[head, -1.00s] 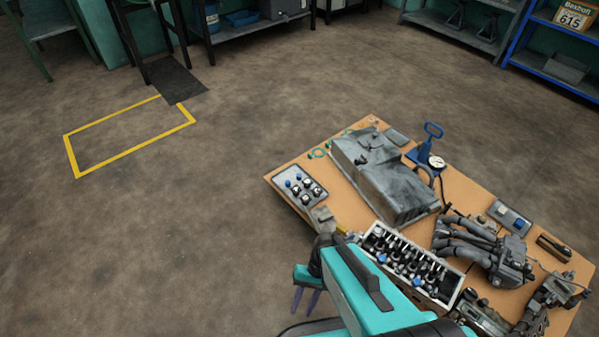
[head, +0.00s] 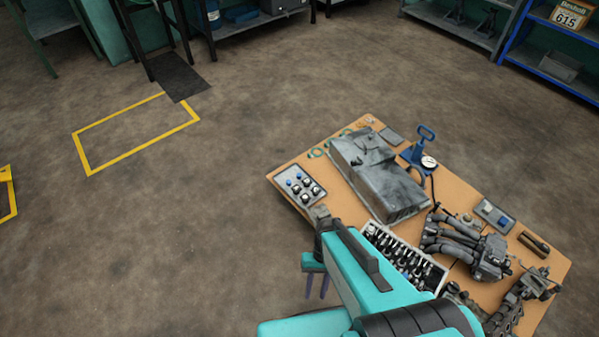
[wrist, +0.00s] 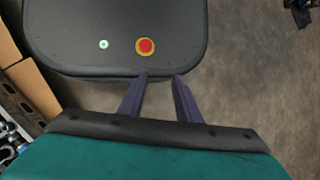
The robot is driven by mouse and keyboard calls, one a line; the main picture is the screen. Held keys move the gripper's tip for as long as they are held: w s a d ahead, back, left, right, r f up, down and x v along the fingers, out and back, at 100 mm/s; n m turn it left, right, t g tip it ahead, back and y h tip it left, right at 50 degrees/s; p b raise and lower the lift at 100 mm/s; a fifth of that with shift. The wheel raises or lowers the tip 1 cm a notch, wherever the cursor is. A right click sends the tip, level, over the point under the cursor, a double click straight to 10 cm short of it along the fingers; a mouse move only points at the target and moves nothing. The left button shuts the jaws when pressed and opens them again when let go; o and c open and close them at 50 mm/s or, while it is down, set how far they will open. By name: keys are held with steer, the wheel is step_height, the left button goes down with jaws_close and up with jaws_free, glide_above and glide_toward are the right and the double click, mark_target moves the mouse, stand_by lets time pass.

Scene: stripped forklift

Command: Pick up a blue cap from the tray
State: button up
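A grey tray (head: 307,174) lies at the left corner of the wooden table in the head view. It holds a few small blue caps (head: 290,181) at its far left side and several dark-and-white pieces. My gripper (head: 317,290) hangs beside the table's left front edge, below the tray in the picture and apart from it. In the wrist view my gripper (wrist: 160,76) has two dark fingers spread with an empty gap between them. The tray and caps do not show in the wrist view.
The table (head: 445,187) also carries a grey metal housing (head: 370,172), an engine block (head: 376,233), a pipe manifold (head: 465,243), a blue gauge tool (head: 419,150) and a second tray (head: 484,218) with small parts. Open floor lies left of the table.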

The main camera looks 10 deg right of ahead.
steer(key=d+r+n+h+p, duration=0.1)
steer(key=d+r+p, duration=0.4)
steer(key=r+p, duration=0.9)
steer(key=shift+s+d+r+h+p, duration=0.25)
steer(key=shift+s+r+h+p, duration=0.2)
steer(key=shift+h+p, duration=0.35)
